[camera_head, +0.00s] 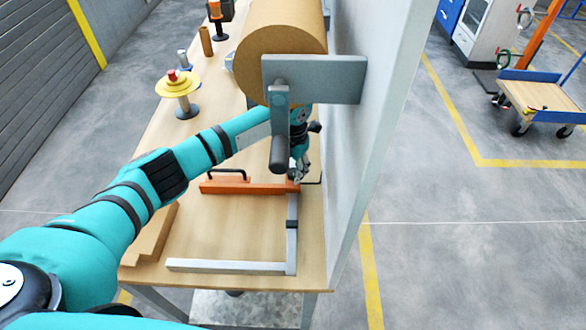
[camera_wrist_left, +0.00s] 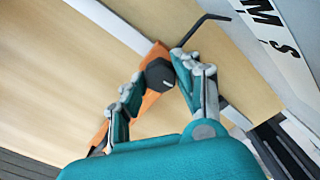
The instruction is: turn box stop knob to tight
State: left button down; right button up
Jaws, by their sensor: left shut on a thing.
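The box stop is an orange bar (camera_head: 250,188) with a black handle, lying across the wooden table next to a grey metal rail (camera_head: 292,235). Its round black knob (camera_wrist_left: 160,74) has a pale pointer line and shows in the left wrist view. My left gripper (camera_head: 300,172) is at the right end of the orange bar. In the left wrist view its fingers (camera_wrist_left: 157,88) are on both sides of the knob, shut on it. The knob is hidden by the gripper in the head view. My right gripper is not in view.
A big brown roll (camera_head: 280,50) lies at the back of the table, behind a grey plate (camera_head: 330,80). A grey upright panel (camera_head: 365,120) borders the right side. An emergency-stop post (camera_head: 178,88) stands at the left edge. A thin black bent rod (camera_wrist_left: 203,24) lies close to the fingers.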

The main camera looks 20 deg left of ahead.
aim_at(293, 172)
pick_arm(q)
jog(key=shift+w+r, duration=0.15)
jog(key=shift+r, duration=0.15)
jog(key=c, duration=1.3)
grip_release()
jog(key=o, duration=0.4)
jog(key=shift+s+f, duration=0.1)
jog(key=shift+s, duration=0.1)
jog(key=shift+c, duration=0.2)
notch_tip(293, 172, up, 8)
jog(key=shift+f, duration=0.2)
